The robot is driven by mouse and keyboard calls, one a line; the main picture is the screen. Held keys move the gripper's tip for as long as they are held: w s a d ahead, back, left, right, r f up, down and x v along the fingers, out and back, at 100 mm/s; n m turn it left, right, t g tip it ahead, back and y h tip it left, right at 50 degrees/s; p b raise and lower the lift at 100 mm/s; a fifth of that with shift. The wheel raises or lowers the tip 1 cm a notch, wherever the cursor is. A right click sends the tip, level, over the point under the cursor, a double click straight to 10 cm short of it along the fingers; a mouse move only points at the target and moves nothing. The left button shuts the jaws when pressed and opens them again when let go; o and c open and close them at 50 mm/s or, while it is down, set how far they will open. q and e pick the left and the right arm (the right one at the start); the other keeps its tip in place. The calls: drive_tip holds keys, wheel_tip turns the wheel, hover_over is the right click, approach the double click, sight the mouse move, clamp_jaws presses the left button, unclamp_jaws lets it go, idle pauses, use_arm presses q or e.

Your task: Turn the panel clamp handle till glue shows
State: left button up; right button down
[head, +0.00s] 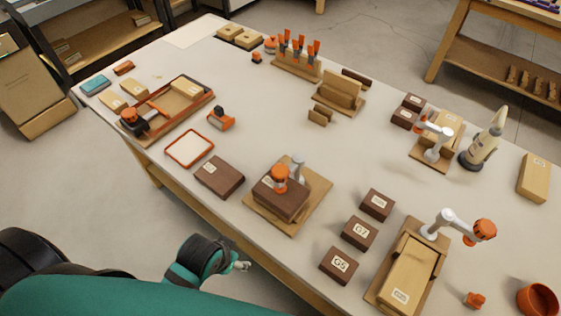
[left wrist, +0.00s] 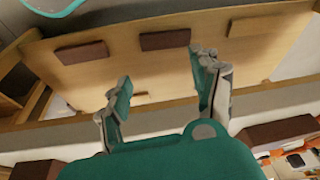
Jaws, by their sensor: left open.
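A wooden frame with a pale panel block and orange-red bars, which looks like the panel clamp (head: 197,106), lies at the far left of the bench. Its dark and orange handle (head: 130,117) is at the left end. I cannot make out any glue there at this size. My left gripper (head: 241,266) is low at the front edge of the bench, well away from that clamp and touching nothing. In the left wrist view its two fingers (left wrist: 161,98) are spread with nothing between them. My right gripper is in neither view.
An orange-rimmed white tray (head: 190,148) and a dark block (head: 219,176) lie between my left gripper and the frame. A block under an orange-tipped clamp (head: 281,178) sits mid-bench. Labelled blocks (head: 358,233) and a glue-like bottle (head: 484,140) are right. Bench space is clear around mid-left.

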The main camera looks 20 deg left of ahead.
use_arm(q)
drive_tip(key=w+r+m+t+h, duration=0.1)
drive_tip(key=w+r+t, duration=0.1)
drive_tip(key=r, duration=0.1)
drive_tip(key=w+a+r+m+t+h+p, duration=0.1)
drive_tip(key=w+r+t, duration=0.1)
drive_tip(key=w+r, duration=0.1)
drive_tip(key=w+a+r+m+t+h, duration=0.1)
drive_tip(key=w+r+t, duration=0.2)
drive_tip(key=r, duration=0.1)
drive_tip(key=shift+w+a+r, duration=0.1)
drive_tip(key=shift+w, duration=0.05)
wheel_tip(320, 180, up, 3)
drive_tip(key=a+m+t+h, duration=0.1)
drive_tip(key=m+t+h, duration=0.1)
drive_tip(key=h, duration=0.3)
drive_tip(key=m+h, duration=0.3)
drive_tip(key=h, duration=0.2)
approach(281, 170)
drive_tip(key=shift+g, duration=0.4)
drive_tip(key=p+x, duration=0.2)
drive_tip(key=x, duration=0.6)
drive_tip(key=shift+w+r, duration=0.15)
drive_tip(key=shift+w, duration=0.25)
drive_tip(key=shift+w+d, duration=0.45)
drive_tip(key=shift+d, duration=0.15)
drive_tip(key=shift+c, duration=0.4)
drive_tip(key=shift+h, duration=0.3)
drive_tip(key=c, duration=1.2)
